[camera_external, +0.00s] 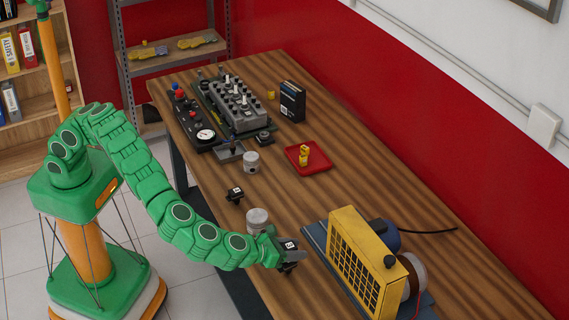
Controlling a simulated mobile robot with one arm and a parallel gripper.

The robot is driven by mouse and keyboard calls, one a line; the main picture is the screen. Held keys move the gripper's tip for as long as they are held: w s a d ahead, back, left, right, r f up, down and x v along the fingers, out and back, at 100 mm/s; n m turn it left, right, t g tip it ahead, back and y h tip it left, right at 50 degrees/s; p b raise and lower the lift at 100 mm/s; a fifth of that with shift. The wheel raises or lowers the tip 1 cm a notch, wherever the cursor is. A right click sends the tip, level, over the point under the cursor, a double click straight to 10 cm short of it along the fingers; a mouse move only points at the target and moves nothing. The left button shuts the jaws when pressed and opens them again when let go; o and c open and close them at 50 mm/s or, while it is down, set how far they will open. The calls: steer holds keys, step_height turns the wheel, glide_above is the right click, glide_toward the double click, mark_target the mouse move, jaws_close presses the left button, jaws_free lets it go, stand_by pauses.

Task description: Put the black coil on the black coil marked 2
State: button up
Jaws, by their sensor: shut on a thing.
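My gripper (292,254) is at the end of my green arm, low over the near part of the wooden table. It is shut on a small black coil (290,244) with a white label on its top; the mark on the label is too small to read surely. Dark parts show below the grey fingers, and I cannot tell whether the coil touches the table. Another small black coil (235,194) with a pale mark sits on the table to the upper left, apart from my gripper. I cannot read its number.
A grey piston (257,219) stands close beside my gripper, another (251,161) farther back. A yellow grilled machine (366,262) stands close on the right. A red tray (320,166) holds a yellow part. An engine block (238,103) and a black box (292,102) are at the back.

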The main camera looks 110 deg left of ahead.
steer(key=shift+f, duration=0.1)
steer(key=o, duration=1.1)
steer(key=shift+o, duration=0.2)
steer(key=v, duration=1.2)
